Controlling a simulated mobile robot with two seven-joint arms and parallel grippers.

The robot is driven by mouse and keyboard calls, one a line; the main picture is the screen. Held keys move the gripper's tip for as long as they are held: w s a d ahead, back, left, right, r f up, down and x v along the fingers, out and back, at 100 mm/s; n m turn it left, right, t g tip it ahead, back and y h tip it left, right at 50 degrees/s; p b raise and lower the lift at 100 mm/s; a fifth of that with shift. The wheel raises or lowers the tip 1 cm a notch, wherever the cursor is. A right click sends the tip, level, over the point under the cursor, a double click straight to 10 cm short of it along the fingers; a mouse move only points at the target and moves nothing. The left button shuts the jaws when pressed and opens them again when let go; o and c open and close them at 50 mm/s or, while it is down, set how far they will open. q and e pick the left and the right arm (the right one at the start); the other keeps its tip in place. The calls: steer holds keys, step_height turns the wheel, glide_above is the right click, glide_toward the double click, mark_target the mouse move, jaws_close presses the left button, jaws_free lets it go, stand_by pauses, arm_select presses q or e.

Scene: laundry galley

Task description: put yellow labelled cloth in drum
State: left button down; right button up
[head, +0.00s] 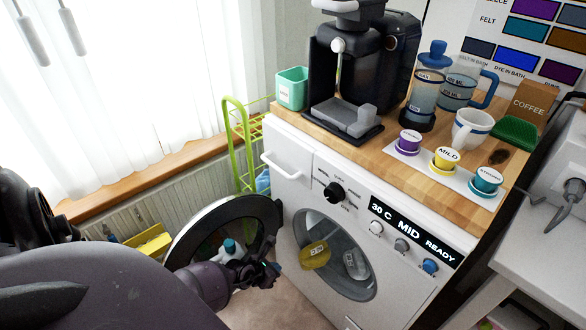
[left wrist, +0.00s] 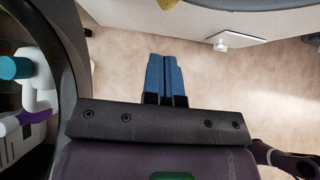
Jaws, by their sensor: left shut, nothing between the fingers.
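The yellow labelled cloth (head: 315,256) lies in the mouth of the washer's drum (head: 335,236), on its left side. A grey labelled cloth (head: 356,265) lies to its right in the same opening. My left gripper (head: 274,270) is beside the open round door (head: 262,205), left of the drum opening and apart from the cloths. In the left wrist view its blue fingers (left wrist: 165,76) are shut together with nothing between them. A small yellow patch shows at that view's top edge, too little to identify. My right gripper does not show.
The washer front (head: 292,178) carries a dial and a panel reading "30 C MID READY". Its wooden top (head: 440,190) holds a coffee machine (head: 365,60), a mug (head: 470,130) and three labelled pots. A green rack (head: 240,140) stands left of the washer. Bare floor (left wrist: 240,90) lies below my fingers.

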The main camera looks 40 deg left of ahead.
mark_target(303, 260)
arm_select(q)
steer(key=b+x, duration=0.2)
steer(key=x, duration=0.1)
steer(key=b+x, duration=0.2)
steer(key=x, duration=0.2)
steer(key=w+r+b+x, duration=0.1)
steer(key=b+x, duration=0.1)
steer(key=x, duration=0.2)
steer(key=shift+w+d+f, duration=0.15)
steer(key=shift+w, duration=0.85)
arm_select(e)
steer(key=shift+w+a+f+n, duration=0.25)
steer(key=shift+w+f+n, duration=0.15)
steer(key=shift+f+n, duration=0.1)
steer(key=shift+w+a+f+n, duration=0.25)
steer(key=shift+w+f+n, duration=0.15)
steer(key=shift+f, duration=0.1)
arm_select(q)
steer(key=shift+d+r, duration=0.1)
steer(key=shift+r, duration=0.15)
